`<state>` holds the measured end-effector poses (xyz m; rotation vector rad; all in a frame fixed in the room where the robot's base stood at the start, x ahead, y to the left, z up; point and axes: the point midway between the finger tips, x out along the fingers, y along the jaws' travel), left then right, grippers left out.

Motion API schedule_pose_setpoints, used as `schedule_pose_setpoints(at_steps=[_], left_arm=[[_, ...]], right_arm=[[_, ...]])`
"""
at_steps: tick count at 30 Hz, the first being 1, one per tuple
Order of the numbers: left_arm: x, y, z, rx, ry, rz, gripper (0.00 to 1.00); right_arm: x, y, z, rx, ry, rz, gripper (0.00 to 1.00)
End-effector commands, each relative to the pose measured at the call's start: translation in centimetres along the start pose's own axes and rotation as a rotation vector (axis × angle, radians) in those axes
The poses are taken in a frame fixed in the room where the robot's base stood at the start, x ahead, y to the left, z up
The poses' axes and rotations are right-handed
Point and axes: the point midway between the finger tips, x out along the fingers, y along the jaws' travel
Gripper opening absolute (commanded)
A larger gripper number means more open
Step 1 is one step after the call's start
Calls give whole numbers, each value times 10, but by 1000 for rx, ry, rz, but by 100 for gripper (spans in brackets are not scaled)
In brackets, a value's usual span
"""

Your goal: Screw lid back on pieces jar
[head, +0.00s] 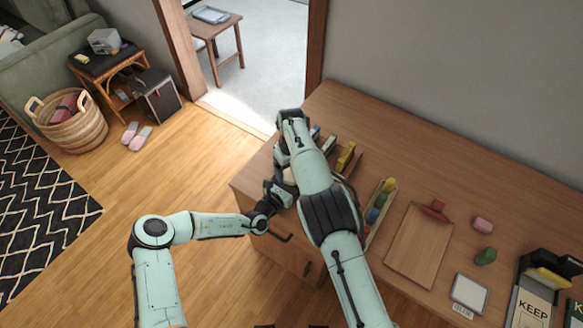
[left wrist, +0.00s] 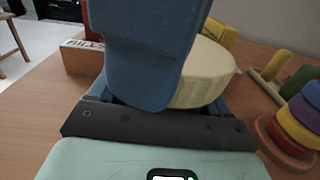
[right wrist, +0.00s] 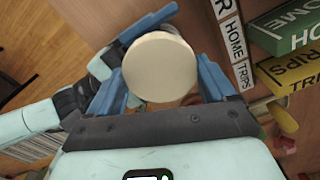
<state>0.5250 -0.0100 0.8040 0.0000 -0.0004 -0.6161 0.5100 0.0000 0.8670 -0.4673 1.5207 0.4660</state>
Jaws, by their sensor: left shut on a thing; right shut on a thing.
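The cream round lid (right wrist: 160,67) of the pieces jar shows face-on in the right wrist view, between the blue fingers of my right gripper (right wrist: 163,85). My right gripper is shut on it from above. My left gripper (head: 281,190) is shut on the jar from the side, low over the desk's left end. In the left wrist view a cream rounded piece (left wrist: 207,75) shows behind a large blue finger; I cannot tell whether it is jar or lid. The lid hides the jar in the right wrist view, so the seam between them is not visible.
A stacker with colored rings (left wrist: 305,115) stands to the right on the wooden desk (head: 400,150). A clipboard (head: 418,248) lies further right. The desk's front edge is close.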

Motion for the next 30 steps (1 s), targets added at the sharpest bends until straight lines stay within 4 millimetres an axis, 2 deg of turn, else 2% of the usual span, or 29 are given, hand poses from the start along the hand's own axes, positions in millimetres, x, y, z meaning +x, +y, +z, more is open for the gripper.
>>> schedule_pose_setpoints(at_steps=[4, 5, 6, 13, 17, 30], left_arm=[[0, 0, -1, 0, 3, 1, 0], [0, 0, -1, 0, 3, 1, 0], [0, 0, -1, 0, 3, 1, 0], [0, 0, -1, 0, 2, 0, 0], [0, 0, -1, 0, 2, 0, 0], [0, 0, -1, 0, 2, 0, 0]], right_arm=[[-1, 1, 0, 7, -2, 2, 55], [-1, 1, 0, 6, -1, 2, 87], [-1, 1, 0, 6, -2, 1, 100], [-1, 0, 0, 4, -1, 1, 100], [-10, 0, 1, 4, -4, 0, 100], [-97, 0, 1, 5, -6, -1, 100]])
